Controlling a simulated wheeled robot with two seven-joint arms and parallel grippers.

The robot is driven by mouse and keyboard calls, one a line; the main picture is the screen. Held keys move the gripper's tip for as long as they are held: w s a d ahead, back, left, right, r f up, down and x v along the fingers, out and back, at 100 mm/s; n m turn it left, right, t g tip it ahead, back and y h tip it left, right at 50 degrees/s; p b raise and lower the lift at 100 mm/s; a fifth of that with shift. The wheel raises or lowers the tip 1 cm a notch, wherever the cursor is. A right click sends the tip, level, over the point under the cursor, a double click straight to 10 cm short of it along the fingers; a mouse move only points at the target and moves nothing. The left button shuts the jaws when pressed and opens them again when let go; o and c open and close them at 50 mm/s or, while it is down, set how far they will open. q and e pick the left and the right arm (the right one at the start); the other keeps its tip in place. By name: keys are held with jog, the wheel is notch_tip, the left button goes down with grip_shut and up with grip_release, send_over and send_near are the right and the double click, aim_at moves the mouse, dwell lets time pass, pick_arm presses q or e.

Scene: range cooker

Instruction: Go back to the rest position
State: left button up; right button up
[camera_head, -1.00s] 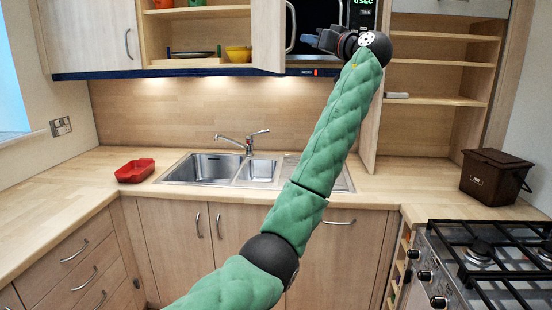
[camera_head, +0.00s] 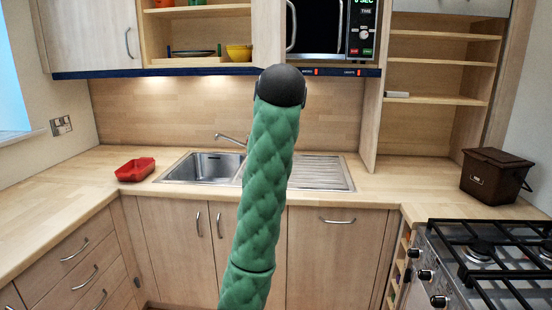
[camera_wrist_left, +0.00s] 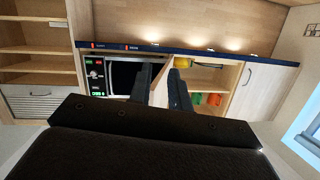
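My left arm (camera_head: 265,190), in green padding, rises through the middle of the head view to a black joint (camera_head: 281,86) in front of the wall units. My left gripper is hidden in that view. In the left wrist view, my left gripper (camera_wrist_left: 162,88) shows two dark fingers standing apart, with nothing seen between them. That view is upside down and faces the microwave (camera_wrist_left: 125,76) and the open wall cupboard from some distance. My right arm and gripper are not in view.
The open cupboard holds a yellow bowl (camera_head: 238,53). The microwave (camera_head: 316,27) is beside it. Below are the sink (camera_head: 207,167), a red dish (camera_head: 135,170) and a tap (camera_head: 232,139). A brown bin (camera_head: 495,176) and gas hob (camera_head: 490,255) are at the right. The left worktop is mostly clear.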

pick_arm(q)
jog(key=s+a+f+g+h, duration=0.1)
jog(key=s+a+f+g, duration=0.15)
jog(key=s+f, duration=0.7)
jog(key=s+a+f+m+g+h, duration=0.1)
jog(key=s+a+f, duration=0.25)
jog(key=f, duration=1.35)
jog(key=s+a+f+g+h, duration=0.15)
jog(key=s+a+f, duration=0.3)
jog(key=f, duration=0.85)
jog(key=s+a+f+g, duration=0.2)
jog(key=s+f+g, duration=0.1)
jog(key=s+f, duration=0.7)
jog(key=s+a+f+g+y, duration=0.1)
jog(key=s+f+g, duration=0.1)
jog(key=s+f, duration=0.8)
jog(key=s+a+f+g+y, duration=0.1)
jog(key=s+a+f+g, duration=0.1)
jog(key=s+f, duration=0.9)
jog(key=s+g, duration=0.1)
jog(key=s, duration=0.2)
jog(key=shift+s+a+g, duration=0.25)
jog(key=shift+a+g, duration=0.05)
